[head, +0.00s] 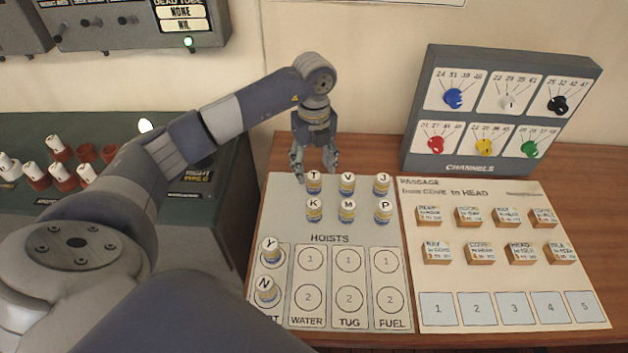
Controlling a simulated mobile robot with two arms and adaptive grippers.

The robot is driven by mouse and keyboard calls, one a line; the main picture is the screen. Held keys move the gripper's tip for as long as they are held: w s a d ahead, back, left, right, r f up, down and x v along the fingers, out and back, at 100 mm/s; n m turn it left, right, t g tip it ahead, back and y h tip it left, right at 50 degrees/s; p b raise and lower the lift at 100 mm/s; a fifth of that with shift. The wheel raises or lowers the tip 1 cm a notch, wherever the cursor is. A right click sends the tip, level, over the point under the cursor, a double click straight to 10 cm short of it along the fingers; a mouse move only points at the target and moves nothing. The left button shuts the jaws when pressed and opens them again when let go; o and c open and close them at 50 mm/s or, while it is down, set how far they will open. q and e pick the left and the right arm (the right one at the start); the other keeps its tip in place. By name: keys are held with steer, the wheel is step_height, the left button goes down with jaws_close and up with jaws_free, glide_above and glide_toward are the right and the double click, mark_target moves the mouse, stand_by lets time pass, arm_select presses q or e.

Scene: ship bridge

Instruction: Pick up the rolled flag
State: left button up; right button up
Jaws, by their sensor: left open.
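Flag Y (271,256) and flag N (266,293) stand in the left column. My left gripper (314,167) points down, open, at flag T, its fingers just behind or above it. I cannot tell whether they touch. My right gripper is out of view.
Circles in the Water, Tug and Fuel columns are empty. A passage board (485,285) with several wooden blocks lies to the right. A channels box (500,110) with coloured knobs stands behind it. A dark console (215,215) with red holders is at left.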

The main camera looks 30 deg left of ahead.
mark_target(314, 175)
arm_select(q)
step_height(314, 175, down, 4)
steer(key=shift+s+r+p, duration=0.1)
steer(key=shift+r+p, duration=0.05)
steer(key=shift+p, duration=0.6)
steer(key=shift+f, duration=0.5)
steer(key=c, duration=1.1)
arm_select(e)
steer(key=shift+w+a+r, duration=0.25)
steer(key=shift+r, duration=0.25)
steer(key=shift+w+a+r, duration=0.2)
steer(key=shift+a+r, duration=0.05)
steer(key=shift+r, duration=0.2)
